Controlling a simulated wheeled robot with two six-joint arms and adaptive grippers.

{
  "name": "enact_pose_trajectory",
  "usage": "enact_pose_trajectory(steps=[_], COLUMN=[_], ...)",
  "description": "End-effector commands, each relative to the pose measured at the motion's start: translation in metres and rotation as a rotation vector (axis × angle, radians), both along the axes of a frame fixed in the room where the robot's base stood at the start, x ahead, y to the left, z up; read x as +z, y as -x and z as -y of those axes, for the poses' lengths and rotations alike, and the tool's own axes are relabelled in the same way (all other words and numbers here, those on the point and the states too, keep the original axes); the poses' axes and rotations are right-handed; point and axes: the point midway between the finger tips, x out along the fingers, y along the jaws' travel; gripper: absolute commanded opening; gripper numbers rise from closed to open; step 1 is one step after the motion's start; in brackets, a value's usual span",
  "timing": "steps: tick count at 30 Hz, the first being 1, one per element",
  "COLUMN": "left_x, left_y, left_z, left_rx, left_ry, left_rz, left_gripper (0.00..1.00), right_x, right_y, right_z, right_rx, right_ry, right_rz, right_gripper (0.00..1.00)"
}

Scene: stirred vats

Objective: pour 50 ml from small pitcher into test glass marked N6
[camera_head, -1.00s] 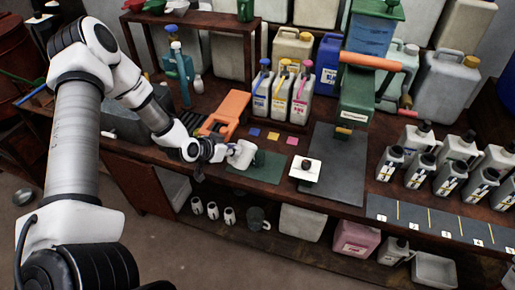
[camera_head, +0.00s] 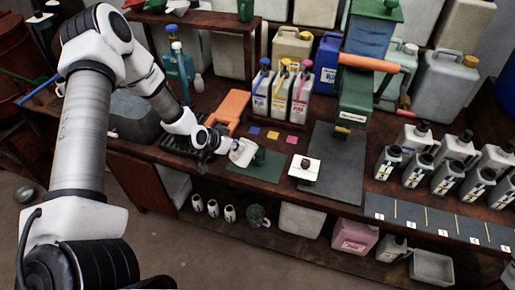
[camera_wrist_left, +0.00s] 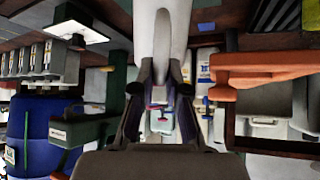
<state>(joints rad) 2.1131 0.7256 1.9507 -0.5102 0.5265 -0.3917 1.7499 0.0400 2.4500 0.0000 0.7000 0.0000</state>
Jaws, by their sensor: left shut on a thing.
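My left gripper (camera_head: 222,147) is shut on a small white pitcher (camera_head: 243,153) at the green mat's left side. The pitcher also shows in the left wrist view (camera_wrist_left: 161,28), between the dark fingers (camera_wrist_left: 160,88). I cannot tell whether it is tilted or touches the mat, nor see its contents. I cannot make out a test glass marked N6. My right gripper is not in view.
The green mat (camera_head: 266,168) has bare room right of the pitcher. A white plate with a dark knob (camera_head: 305,171) stands beside it. An orange tool (camera_head: 232,107), labelled jugs (camera_head: 281,92) and a green press (camera_head: 357,100) stand behind. Several grey bottles (camera_head: 447,178) stand at the right.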

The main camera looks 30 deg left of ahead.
Motion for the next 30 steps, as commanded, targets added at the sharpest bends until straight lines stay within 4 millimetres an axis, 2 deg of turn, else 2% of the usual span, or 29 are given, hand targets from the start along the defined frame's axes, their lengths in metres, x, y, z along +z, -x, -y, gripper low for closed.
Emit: enact_pose_trajectory(steps=[11, 30], left_x=[0.0054, 0.0060], left_y=[-0.0051, -0.0061], left_z=[0.0006, 0.0012], left_rx=[0.000, -0.001], left_ry=[-0.009, -0.013], left_rz=[-0.049, -0.064], left_gripper=[0.00, 0.00], right_x=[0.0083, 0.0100], right_y=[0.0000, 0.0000], right_z=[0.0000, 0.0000], right_rx=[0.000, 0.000], right_ry=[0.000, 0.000], right_rz=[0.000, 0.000], right_gripper=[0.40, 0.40])
